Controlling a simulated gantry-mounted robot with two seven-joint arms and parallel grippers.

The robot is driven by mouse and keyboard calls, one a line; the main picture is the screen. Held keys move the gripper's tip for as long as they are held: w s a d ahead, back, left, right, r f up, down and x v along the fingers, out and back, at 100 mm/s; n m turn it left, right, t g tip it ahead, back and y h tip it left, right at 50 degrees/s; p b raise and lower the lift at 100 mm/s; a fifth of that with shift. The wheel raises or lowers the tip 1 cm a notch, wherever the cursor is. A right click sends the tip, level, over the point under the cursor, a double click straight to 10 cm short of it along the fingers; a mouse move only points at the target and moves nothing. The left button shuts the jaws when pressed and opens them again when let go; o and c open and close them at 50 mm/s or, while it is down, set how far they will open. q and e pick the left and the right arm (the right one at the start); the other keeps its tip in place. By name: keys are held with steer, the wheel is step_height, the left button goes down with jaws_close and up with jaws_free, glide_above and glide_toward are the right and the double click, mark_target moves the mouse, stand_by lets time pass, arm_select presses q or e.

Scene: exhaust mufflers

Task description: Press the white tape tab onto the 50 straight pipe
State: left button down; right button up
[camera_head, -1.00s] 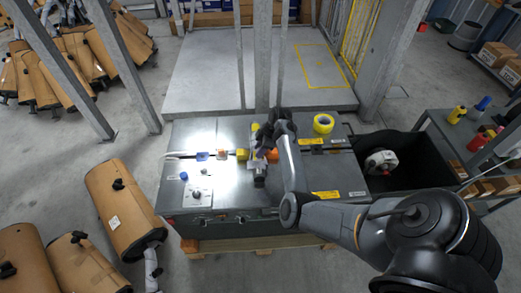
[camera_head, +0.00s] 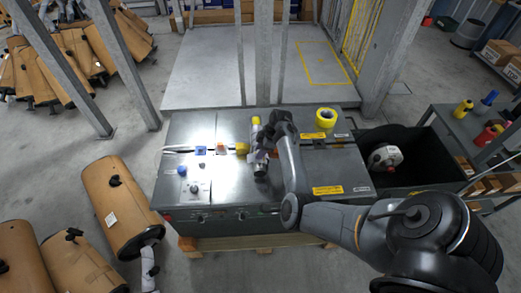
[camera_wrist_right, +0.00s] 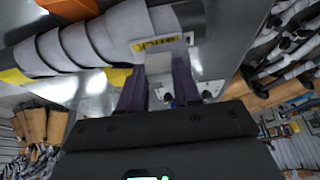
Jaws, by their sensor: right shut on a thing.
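The 50 straight pipe (camera_wrist_right: 110,36) crosses the upper left of the right wrist view as a grey-white cylinder with dark spiral bands. A small yellow-and-white label (camera_wrist_right: 160,44) shows near its right end. A pale strip, likely the white tape tab (camera_wrist_right: 159,90), shows between the fingers. Contact with the pipe is unclear. My left gripper is out of view.
A black bin (camera_head: 430,175) is right of the bench. Brown-wrapped mufflers (camera_head: 122,205) lie on the left floor.

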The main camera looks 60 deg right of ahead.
steer(key=shift+f, duration=0.5)
stand_by(0.5)
stand_by(0.5)
steer(key=shift+r+p, duration=0.55)
steer(key=shift+p, duration=0.2)
steer(key=shift+f, duration=0.35)
stand_by(0.3)
steer(key=shift+f, duration=0.2)
stand_by(0.5)
steer(key=shift+r, duration=0.1)
